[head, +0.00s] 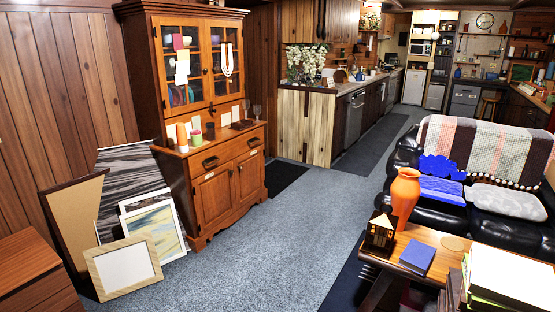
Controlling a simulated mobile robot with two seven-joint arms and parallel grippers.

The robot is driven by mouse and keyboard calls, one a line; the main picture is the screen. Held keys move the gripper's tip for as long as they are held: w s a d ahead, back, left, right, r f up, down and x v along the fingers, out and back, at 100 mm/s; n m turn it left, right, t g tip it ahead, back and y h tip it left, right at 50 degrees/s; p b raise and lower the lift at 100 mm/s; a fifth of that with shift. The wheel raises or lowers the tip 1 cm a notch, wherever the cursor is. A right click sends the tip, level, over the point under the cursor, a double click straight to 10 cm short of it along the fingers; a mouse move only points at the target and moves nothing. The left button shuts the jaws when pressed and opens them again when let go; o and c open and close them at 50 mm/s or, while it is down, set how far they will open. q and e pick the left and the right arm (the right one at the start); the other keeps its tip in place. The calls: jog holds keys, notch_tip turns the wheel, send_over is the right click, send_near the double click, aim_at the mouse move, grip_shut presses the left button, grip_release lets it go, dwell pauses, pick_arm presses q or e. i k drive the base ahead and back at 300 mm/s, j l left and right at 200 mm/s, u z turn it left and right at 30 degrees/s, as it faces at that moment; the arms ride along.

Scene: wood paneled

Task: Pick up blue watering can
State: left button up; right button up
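I cannot make out a blue watering can for certain in the head view. A bright blue object with a scalloped edge (440,167) rests on the black sofa, above a blue cushion; it looks more like a pillow than a can. A small blue item (457,73) stands far back in the kitchen, too small to identify. Neither of my grippers is in view.
A wooden table (392,272) at front right holds an orange vase (404,196), a small lantern (380,232), a blue book (417,257) and stacked books. The black sofa (405,157) stands behind it. Grey carpet (290,235) is clear between the hutch (220,185) and table.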

aim_at(359, 75)
jog(key=i+u, duration=0.35)
jog(key=i, duration=1.25)
jog(key=i+z, duration=0.2)
jog(key=i, duration=0.6)
jog(key=i+z, duration=0.2)
jog(key=i, duration=0.55)
jog(key=i+z, duration=0.4)
jog(key=i, duration=0.3)
jog(key=i+j+z, duration=0.15)
jog(key=i+z, duration=0.25)
jog(key=i, duration=0.3)
jog(key=i+z, duration=0.1)
jog(key=i, duration=1.55)
jog(key=i+z, duration=0.1)
jog(key=i, duration=1.5)
jog(key=i+z, duration=0.15)
jog(key=i, duration=0.35)
jog(key=i+z, duration=0.15)
jog(key=i, duration=0.4)
jog(key=i+j+z, duration=0.15)
jog(key=i, duration=0.35)
jog(key=i+z, duration=0.2)
jog(key=i, duration=0.6)
jog(key=i+z, duration=0.15)
jog(key=i, duration=0.6)
jog(key=i+u, duration=0.15)
jog(key=i, duration=0.65)
jog(key=i+l+u, duration=0.15)
jog(key=i, duration=0.65)
